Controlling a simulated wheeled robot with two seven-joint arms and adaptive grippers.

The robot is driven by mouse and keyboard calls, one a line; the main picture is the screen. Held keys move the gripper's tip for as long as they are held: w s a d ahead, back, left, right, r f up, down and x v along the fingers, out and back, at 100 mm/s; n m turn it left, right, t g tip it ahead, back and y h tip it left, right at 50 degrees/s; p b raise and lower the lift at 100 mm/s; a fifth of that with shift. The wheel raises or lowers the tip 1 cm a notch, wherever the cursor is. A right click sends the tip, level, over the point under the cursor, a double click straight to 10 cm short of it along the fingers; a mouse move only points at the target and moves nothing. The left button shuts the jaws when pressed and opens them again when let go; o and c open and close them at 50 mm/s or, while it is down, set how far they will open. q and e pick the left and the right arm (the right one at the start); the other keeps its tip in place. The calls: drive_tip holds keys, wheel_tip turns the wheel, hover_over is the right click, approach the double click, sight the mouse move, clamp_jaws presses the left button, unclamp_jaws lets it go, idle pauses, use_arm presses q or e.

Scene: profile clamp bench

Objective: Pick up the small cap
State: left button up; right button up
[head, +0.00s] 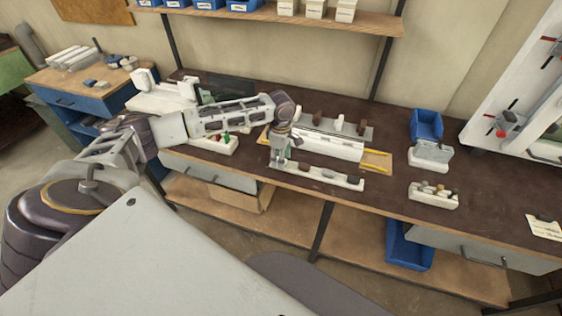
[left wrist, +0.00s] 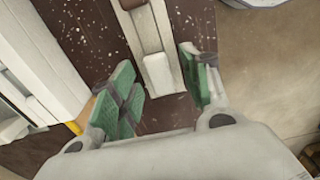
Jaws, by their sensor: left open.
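My left gripper (head: 280,160) is open above the left end of a pale narrow rail (head: 316,174) near the bench's front edge. In the left wrist view the open gripper (left wrist: 163,88) has green pads on both sides of a small white block (left wrist: 157,72) near the rail's end. This block looks like the small cap, but I cannot be sure. The pads appear apart from it, and nothing is held. In the head view my gripper hides that end of the rail. My right gripper is not in view.
A long white profile (head: 325,145) lies behind the rail, with yellow strips beside it. A white holder with small parts (head: 433,195) and a blue bin (head: 426,125) stand to the right. The dark bench top between rail and holder is clear.

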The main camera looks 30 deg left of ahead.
use_arm(q)
drive_tip(key=shift+f, duration=0.2)
idle(0.3)
drive_tip(key=c, duration=0.8)
